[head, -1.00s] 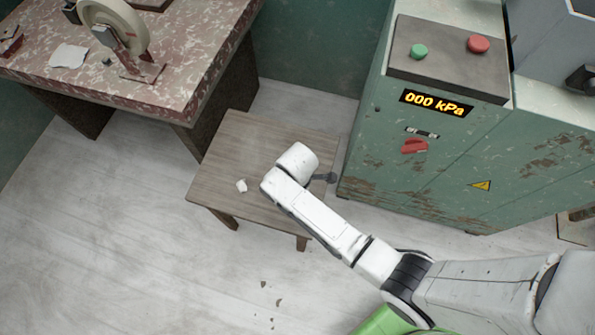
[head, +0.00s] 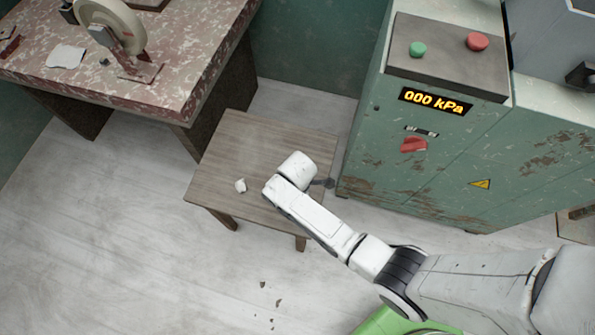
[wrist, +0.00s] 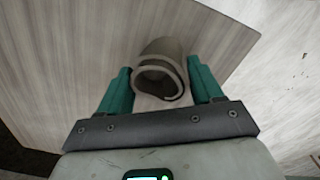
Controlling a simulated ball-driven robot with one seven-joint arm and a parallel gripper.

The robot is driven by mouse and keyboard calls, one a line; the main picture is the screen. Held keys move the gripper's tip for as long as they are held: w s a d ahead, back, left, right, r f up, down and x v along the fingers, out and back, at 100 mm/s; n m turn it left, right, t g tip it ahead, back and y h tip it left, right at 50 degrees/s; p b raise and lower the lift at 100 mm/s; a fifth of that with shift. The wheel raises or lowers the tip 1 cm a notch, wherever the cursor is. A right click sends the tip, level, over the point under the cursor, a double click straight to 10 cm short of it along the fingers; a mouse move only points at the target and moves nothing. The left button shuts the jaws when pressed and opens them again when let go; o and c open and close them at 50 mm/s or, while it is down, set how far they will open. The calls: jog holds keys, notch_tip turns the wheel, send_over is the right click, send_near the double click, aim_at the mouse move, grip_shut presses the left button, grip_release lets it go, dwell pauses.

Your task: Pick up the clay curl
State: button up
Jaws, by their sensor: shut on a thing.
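The clay curl (wrist: 163,52) is a grey-brown rolled piece, open like a short tube, in the wrist view. My gripper (wrist: 162,82) has its two green fingers on either side of it, shut on the curl. The wooden stool or low table (head: 230,150) lies beneath, and its top also shows in the wrist view (wrist: 70,60). In the head view my arm hides the curl and the fingers.
A small white lump (head: 240,185) lies on the wooden top, left of my arm. A green cabinet (head: 420,150) stands close on the right. A red speckled table (head: 190,60) with a wheel is at upper left. Small dark bits (head: 278,302) lie on the floor.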

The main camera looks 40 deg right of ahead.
jog(key=c, duration=0.5)
jog(key=shift+r, duration=0.1)
